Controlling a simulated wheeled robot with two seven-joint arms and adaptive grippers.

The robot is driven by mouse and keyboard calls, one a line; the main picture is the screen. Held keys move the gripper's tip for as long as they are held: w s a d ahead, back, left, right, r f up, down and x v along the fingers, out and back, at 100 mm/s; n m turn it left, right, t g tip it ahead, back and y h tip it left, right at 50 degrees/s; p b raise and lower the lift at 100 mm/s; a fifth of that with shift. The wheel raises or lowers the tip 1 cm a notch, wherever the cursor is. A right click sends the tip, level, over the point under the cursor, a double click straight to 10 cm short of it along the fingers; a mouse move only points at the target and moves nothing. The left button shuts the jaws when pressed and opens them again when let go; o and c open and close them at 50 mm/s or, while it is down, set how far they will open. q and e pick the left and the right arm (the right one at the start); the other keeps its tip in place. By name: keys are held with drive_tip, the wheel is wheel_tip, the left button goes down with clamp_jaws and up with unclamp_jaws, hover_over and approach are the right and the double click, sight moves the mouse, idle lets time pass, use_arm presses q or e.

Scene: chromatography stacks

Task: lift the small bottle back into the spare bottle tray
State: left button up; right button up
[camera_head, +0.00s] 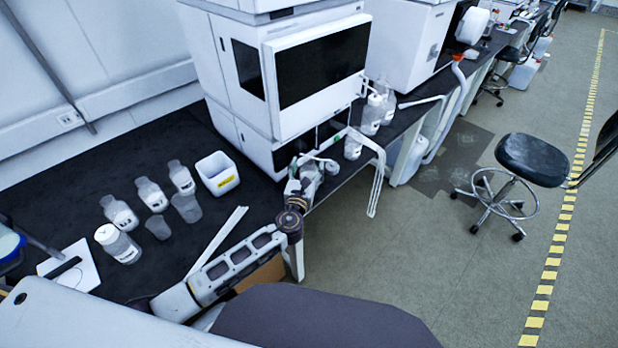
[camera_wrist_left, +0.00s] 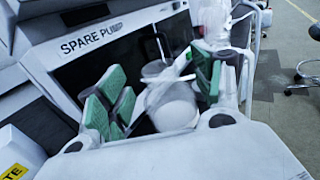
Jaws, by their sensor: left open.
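My left gripper (camera_head: 314,163) is at the front of the white instrument, over the bench's right edge. In the left wrist view its green-padded fingers (camera_wrist_left: 160,95) stand apart. A small clear bottle with a round white cap (camera_wrist_left: 176,112) shows between the fingers, partly overlapped by thin pale parts; I cannot tell whether any pad touches it. In the head view the gripper mostly hides this bottle. I cannot make out the spare bottle tray for certain. The instrument front reads "SPARE PUMP" (camera_wrist_left: 92,38). My right gripper is not in view.
Several bottles and beakers (camera_head: 122,214) stand on the black bench at left, beside a white tub (camera_head: 217,173) with a yellow label. More bottles (camera_head: 371,114) stand right of the instrument, near a bent white tube frame (camera_head: 376,185). A black stool (camera_head: 533,158) is on the floor.

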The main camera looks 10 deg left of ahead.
use_arm(q)
drive_tip(key=shift+w, duration=1.45)
drive_tip(key=shift+s+f, duration=0.1)
clamp_jaws()
